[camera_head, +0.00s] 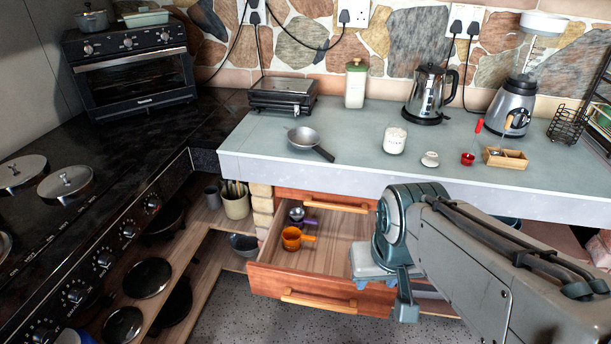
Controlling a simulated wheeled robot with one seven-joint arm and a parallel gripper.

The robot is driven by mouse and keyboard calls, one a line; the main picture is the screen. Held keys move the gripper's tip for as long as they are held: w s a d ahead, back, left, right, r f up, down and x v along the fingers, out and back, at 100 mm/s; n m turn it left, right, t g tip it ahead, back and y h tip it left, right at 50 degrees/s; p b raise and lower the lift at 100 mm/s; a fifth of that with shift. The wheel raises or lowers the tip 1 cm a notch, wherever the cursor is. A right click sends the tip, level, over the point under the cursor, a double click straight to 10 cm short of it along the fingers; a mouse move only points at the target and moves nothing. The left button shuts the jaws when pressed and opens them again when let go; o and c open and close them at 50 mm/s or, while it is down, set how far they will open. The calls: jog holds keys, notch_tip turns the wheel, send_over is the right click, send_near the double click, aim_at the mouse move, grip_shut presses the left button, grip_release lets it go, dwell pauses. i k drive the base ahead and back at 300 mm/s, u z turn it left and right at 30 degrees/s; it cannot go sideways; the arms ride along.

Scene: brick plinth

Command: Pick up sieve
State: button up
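A round grey metal utensil with a dark handle (303,138) lies on the left part of the worktop and looks most like the sieve; its mesh is too small to make out. Its handle points to the lower right. My gripper (384,295) points down over the right part of the open drawer, below the worktop's front edge and well apart from the utensil. Its fingers look spread, with nothing seen between them. The arm hides part of the drawer.
The open drawer (334,298) holds an orange cup with a handle (291,238) and a small purple-handled utensil (297,215). A toaster grill (283,95), kettle (426,92), white jar (394,141) and wooden box (505,158) stand on the worktop.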

aim_at(304, 139)
jog(key=z, duration=0.25)
jog(key=i, duration=1)
jog(key=u, duration=0.05)
